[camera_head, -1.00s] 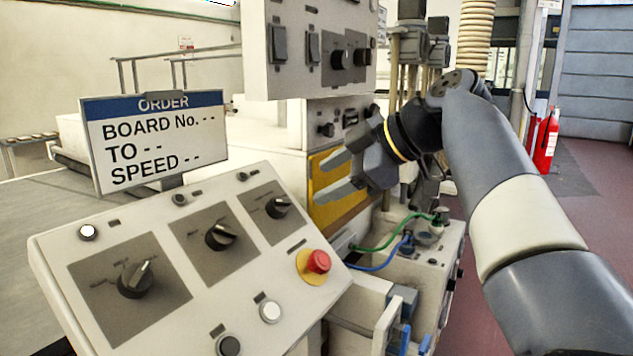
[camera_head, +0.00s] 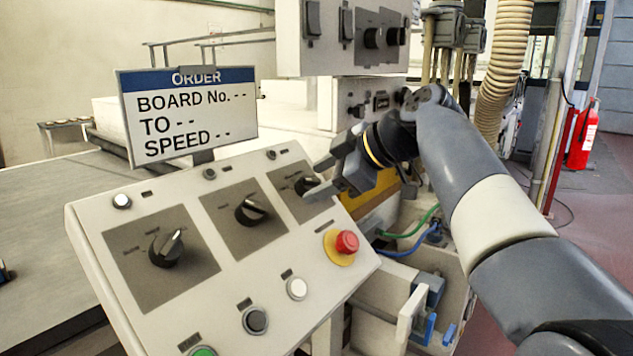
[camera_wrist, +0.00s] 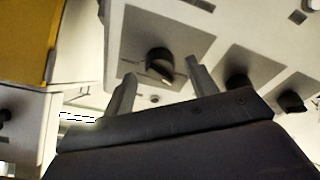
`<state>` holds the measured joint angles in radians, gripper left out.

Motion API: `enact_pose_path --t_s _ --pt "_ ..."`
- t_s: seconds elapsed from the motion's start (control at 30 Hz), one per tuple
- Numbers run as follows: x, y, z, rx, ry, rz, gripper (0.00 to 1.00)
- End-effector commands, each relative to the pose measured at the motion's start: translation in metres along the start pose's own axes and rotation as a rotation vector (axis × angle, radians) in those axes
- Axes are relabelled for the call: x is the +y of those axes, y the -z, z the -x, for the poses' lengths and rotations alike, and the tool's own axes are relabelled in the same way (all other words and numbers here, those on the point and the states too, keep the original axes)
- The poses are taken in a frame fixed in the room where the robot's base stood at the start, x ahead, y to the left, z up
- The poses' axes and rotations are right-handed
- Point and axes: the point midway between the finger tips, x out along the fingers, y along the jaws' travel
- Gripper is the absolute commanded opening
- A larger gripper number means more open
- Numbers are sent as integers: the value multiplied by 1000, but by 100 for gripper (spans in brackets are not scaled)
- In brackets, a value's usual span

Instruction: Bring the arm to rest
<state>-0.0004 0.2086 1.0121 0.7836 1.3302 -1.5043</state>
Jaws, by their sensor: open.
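My gripper (camera_head: 318,178) is in the head view at the upper right corner of the sloped control panel (camera_head: 190,310). My arm reaches in from the right, bent at the elbow.
An order sign (camera_head: 190,112) stands behind the panel. A red emergency button (camera_head: 347,242) is at the panel's right. A cabinet with switches (camera_head: 345,35) hangs above. Green and blue cables (camera_head: 405,250) run right of the panel. A red fire extinguisher (camera_head: 583,135) stands at the far right.

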Motion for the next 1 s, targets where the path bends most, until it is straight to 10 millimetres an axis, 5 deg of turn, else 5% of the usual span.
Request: enact_pose_path --t_s 0.17,0.67,1.0 --pt "-1 0 -18 1 2 0 55" --pt "0 0 -14 -1 -4 -20 55" --pt "2 1 36 -1 -5 0 55"
